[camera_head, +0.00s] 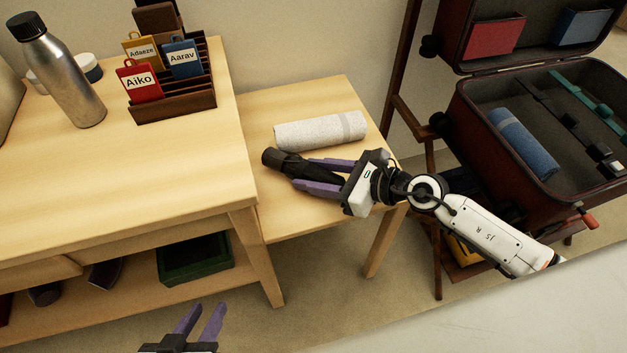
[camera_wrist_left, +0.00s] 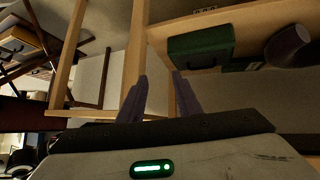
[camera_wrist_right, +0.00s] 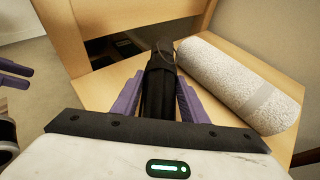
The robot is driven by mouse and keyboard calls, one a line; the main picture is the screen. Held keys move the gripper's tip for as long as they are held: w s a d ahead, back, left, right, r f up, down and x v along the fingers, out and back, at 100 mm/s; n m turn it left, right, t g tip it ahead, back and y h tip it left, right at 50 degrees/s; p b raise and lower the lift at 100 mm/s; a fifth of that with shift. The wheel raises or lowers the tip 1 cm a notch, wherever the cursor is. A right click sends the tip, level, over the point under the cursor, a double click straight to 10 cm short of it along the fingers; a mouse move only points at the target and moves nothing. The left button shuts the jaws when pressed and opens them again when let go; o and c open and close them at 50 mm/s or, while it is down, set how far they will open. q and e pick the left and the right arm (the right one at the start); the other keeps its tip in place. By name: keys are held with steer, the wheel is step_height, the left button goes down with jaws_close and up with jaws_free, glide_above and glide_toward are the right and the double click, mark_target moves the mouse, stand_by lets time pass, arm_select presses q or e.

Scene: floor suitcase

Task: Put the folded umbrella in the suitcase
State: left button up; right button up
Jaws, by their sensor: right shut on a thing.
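The folded umbrella (camera_head: 288,164) is black and lies at the low side table, next to a rolled light towel. My right gripper (camera_head: 322,177) is shut on it, with a purple finger on each side; the right wrist view shows the umbrella (camera_wrist_right: 159,85) between the fingers (camera_wrist_right: 158,98). I cannot tell whether it touches the tabletop. The open suitcase (camera_head: 467,116) is dark red and stands at the right, holding a blue rolled item and straps. My left gripper (camera_head: 202,322) is open and empty, low at the bottom of the head view.
The light rolled towel (camera_head: 320,131) lies on the side table (camera_head: 268,103) just behind the umbrella. A taller table (camera_head: 170,180) at the left carries a metal bottle (camera_head: 64,75) and a tag rack (camera_head: 182,101). A green box (camera_head: 195,259) sits on its lower shelf.

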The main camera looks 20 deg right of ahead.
steer(key=shift+f, duration=0.7)
steer(key=o, duration=1.2)
steer(key=shift+o, duration=0.2)
steer(key=shift+r, duration=0.1)
